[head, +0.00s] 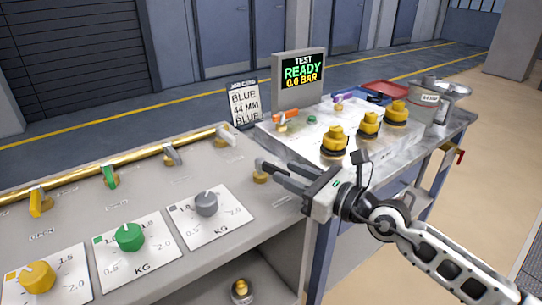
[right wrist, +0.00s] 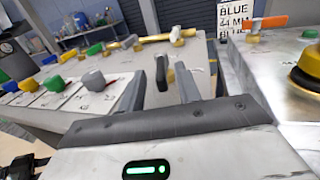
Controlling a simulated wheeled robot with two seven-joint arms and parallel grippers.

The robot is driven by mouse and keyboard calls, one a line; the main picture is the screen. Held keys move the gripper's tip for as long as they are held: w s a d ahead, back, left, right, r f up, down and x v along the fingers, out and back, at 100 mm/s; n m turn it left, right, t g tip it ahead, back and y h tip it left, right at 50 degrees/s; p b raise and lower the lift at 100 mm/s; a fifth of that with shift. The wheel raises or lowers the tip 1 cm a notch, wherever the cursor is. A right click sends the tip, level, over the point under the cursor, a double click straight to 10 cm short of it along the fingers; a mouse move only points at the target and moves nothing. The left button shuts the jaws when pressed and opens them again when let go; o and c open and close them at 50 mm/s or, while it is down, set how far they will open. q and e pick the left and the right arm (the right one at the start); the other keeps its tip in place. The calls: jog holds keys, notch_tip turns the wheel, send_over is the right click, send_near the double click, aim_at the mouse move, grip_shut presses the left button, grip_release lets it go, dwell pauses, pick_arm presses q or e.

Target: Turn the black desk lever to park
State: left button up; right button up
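The black desk lever (right wrist: 162,72) shows between my two fingers in the right wrist view, standing up on a brass fitting. In the head view its brass base (head: 260,178) shows on the grey desk, and the lever is hard to tell from my dark fingertips. My right gripper (head: 281,173) reaches in from the right, low over the desk. It is open, with a finger on each side of the lever; I cannot tell whether either touches it. My left gripper is not in view.
A brass pipe (head: 80,189) with yellow, green and grey levers runs behind. Yellow, green and grey (head: 206,204) knobs stand on white dial plates in front. On the right, a metal bench holds several yellow knobs (head: 335,140), a READY screen (head: 301,72) and a metal can (head: 430,99).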

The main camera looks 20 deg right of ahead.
aim_at(265, 162)
jog(key=x, duration=0.5)
jog(key=shift+w+a, duration=0.15)
jog(key=shift+w, duration=0.1)
